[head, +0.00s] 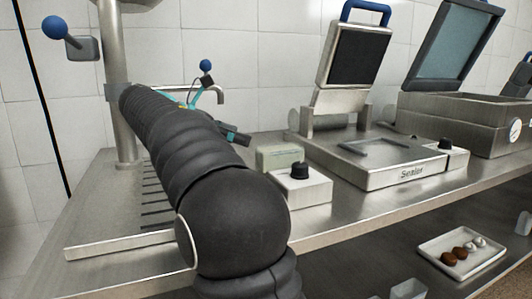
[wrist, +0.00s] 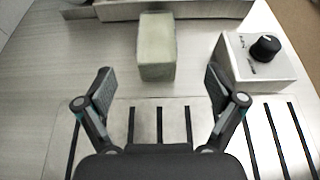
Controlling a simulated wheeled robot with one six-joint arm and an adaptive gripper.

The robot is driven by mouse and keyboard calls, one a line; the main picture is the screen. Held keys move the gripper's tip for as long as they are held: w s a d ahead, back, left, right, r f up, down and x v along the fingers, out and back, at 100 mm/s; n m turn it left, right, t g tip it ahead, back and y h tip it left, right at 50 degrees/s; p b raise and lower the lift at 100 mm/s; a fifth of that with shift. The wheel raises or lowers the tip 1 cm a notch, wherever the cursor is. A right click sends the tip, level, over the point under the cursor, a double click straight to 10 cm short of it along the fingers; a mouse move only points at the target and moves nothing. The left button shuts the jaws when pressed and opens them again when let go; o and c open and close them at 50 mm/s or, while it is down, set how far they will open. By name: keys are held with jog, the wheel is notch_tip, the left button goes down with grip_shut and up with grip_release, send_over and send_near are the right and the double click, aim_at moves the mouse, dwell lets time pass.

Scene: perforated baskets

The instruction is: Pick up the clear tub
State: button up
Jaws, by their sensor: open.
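The clear tub (wrist: 157,48) is a pale, greenish, see-through box on the steel counter, ahead of my gripper (wrist: 158,88) in the wrist view. My gripper is open and empty, its two fingers spread wide. The tub lies between the lines of the fingers, beyond their tips, with a gap. In the head view the tub (head: 280,157) sits behind the white knob box, which hides part of it. My gripper (head: 220,115) shows partly there, left of the tub, beyond my dark arm.
The white box with a black knob (wrist: 258,62) stands close right of the tub. The sealer (head: 385,165) is behind and right of it, lid raised. A slotted drain area (wrist: 160,122) lies under my gripper. A tray with small items (head: 462,253) is on a lower shelf.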

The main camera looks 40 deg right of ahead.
jog(key=b, duration=0.1)
send_near(284, 146)
jog(key=x, duration=0.4)
jog(key=shift+s+d+f, duration=0.15)
jog(key=shift+s+f, duration=0.15)
jog(key=shift+f, duration=0.2)
jog(key=shift+r+b+x, duration=0.15)
jog(key=shift+b+x, duration=0.1)
jog(key=shift+x, duration=1.15)
jog(key=shift+r+b+x, duration=0.1)
jog(key=shift+b+x, duration=0.15)
jog(key=shift+x, duration=1.15)
jog(key=shift+w+d+r, duration=0.1)
jog(key=shift+w, duration=0.05)
jog(key=c, duration=1.5)
